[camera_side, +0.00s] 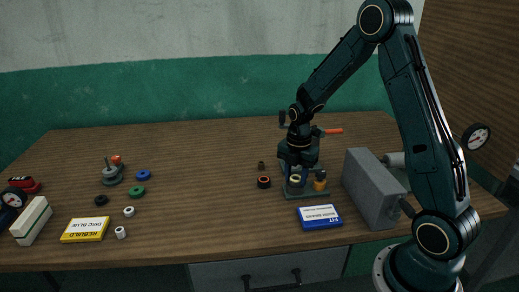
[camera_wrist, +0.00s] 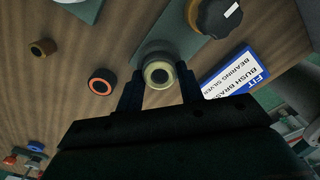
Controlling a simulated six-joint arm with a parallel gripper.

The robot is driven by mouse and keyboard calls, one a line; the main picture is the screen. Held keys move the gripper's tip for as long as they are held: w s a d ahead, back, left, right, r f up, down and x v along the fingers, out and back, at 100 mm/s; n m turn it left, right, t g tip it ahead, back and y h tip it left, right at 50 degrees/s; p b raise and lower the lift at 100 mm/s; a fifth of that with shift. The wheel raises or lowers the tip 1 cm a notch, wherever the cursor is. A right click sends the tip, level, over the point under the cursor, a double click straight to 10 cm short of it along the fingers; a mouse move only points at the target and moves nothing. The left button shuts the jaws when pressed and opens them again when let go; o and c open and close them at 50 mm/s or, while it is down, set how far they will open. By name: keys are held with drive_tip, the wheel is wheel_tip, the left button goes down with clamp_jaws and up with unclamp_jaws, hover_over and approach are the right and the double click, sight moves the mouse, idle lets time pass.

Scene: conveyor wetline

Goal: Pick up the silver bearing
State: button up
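A pale ring with a cream-coloured face (camera_wrist: 158,74) sits at the fixture, between my fingertips in the wrist view; it also shows below my gripper in the side view (camera_side: 295,179). I cannot tell from its tint whether it is the silver bearing. My gripper (camera_wrist: 160,92) is open around it, one finger on each side, with slim gaps; in the side view my gripper (camera_side: 296,164) is low over the fixture. Two small pale silver-white rings, one (camera_side: 129,211) and another (camera_side: 120,233), lie far to the left by the yellow card.
The dark fixture plate (camera_side: 292,194) carries an orange-brown knob (camera_side: 320,183). A black ring with an orange inside (camera_side: 264,182) and a brown bush (camera_side: 261,165) lie left of it. A blue-and-white card (camera_side: 320,216) lies in front; a grey box (camera_side: 372,190) stands right.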

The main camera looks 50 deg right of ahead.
sight(295, 179)
drive_tip(key=c, duration=0.4)
drive_tip(key=shift+o, duration=0.2)
drive_tip(key=shift+r, duration=0.1)
wheel_tip(295, 179, up, 20)
idle(0.4)
idle(0.5)
